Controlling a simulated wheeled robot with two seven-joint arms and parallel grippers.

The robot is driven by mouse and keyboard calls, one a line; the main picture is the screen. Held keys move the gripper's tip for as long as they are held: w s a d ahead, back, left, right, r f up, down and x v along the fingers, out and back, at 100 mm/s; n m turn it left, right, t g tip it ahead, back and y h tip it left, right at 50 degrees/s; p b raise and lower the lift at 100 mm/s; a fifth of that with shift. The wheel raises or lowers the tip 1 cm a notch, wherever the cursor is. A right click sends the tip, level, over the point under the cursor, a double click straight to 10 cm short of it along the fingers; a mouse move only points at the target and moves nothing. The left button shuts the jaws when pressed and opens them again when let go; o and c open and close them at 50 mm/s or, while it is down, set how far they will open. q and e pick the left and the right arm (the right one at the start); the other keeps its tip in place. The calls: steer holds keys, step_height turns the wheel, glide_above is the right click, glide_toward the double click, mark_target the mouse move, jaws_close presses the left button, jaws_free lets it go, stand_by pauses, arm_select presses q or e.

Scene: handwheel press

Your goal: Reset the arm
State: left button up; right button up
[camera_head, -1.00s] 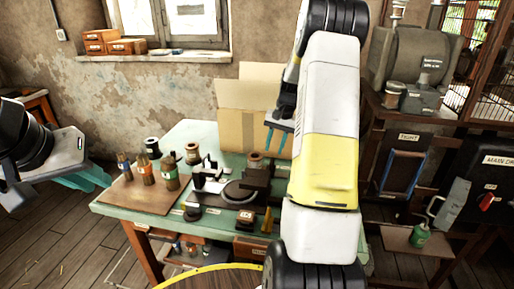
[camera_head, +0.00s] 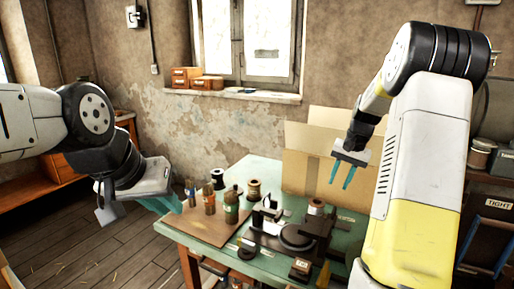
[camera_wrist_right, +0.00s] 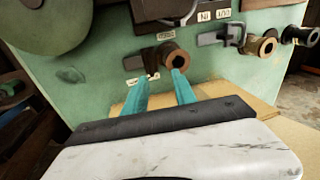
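My right arm rises on the right of the head view and bends over toward the table. Its right gripper (camera_head: 340,182) hangs in front of the cardboard box, teal fingers apart with nothing between them. The right wrist view shows the same open fingers (camera_wrist_right: 160,84), with a brown ring-shaped part (camera_wrist_right: 176,60) on a green surface beyond the tips. My left arm comes in from the left. Its left gripper (camera_head: 165,203) has teal fingers near the table's left corner; its finger gap cannot be made out from this side.
The green table (camera_head: 262,172) holds a brown board (camera_head: 205,228) with several bottles, spools and a dark device with a round plate (camera_head: 296,236). A cardboard box (camera_head: 300,160) stands at its back. Small drawers (camera_head: 200,79) sit on the windowsill. Floor is open at left.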

steer(key=s+a+r+n+t, duration=0.2)
steer(key=s+a+r+n, duration=0.1)
steer(key=s+a+r, duration=0.85)
steer(key=s+a+n+t, duration=0.1)
steer(key=s+a, duration=0.2)
steer(key=s, duration=0.4)
steer(key=s+a+n+t, duration=0.1)
steer(key=s+a+n, duration=0.1)
steer(key=s, duration=0.6)
steer(key=shift+s+a+t, duration=0.2)
steer(key=shift+a+t, duration=0.1)
steer(key=shift+a, duration=0.35)
